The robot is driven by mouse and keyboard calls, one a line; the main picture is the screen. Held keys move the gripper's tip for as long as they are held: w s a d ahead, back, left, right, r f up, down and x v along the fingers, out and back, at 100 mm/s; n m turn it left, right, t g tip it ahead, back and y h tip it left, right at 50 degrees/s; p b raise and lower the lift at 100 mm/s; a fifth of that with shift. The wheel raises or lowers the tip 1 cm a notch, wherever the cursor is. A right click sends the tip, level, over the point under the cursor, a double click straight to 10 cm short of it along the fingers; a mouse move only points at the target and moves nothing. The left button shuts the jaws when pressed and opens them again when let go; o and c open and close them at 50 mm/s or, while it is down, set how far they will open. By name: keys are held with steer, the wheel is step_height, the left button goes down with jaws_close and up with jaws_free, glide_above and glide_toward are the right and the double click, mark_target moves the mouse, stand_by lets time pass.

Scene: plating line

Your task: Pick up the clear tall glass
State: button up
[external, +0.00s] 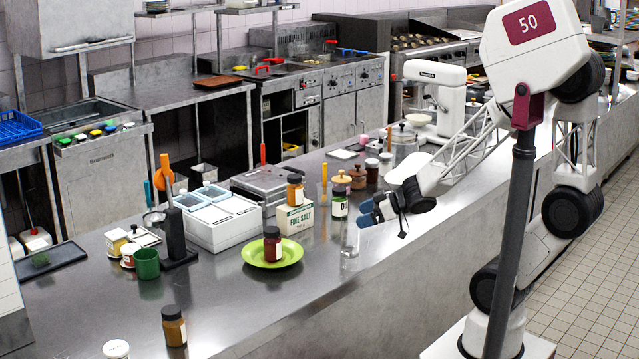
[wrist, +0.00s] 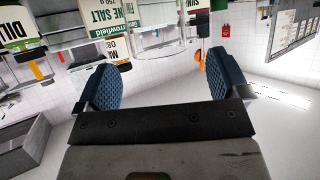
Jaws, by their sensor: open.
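The clear tall glass (external: 350,238) stands upright near the front edge of the steel counter, in front of the salt box. My gripper (external: 368,213) is just right of the glass's upper part in the external view, low over the counter's edge. Whether it touches the glass is hard to tell. In the wrist view my gripper (wrist: 163,65) has its two blue pads wide apart, with no clear sign of anything held between them.
The FINE SALT box (external: 294,220) carries an amber jar (external: 295,188). A green-labelled jar (external: 340,203) stands behind the glass. A green plate (external: 246,250) with a dark red jar (external: 272,243) lies to the left. The counter in front of the plate is mostly bare.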

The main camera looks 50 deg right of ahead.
mark_target(351, 220)
steer(key=shift+x, duration=2.4)
steer(key=shift+f, duration=0.1)
steer(key=shift+c, duration=0.2)
steer(key=c, duration=1.3)
steer(key=shift+c, duration=0.2)
steer(key=s+d+r, duration=0.1)
steer(key=s+r, duration=0.1)
steer(key=s, duration=0.5)
steer(key=s+d+r, duration=0.2)
steer(key=s+r, duration=0.1)
steer(key=s, duration=0.5)
steer(key=shift+s+d, duration=0.15)
steer(key=shift+s, duration=0.05)
steer(key=shift+s, duration=0.15)
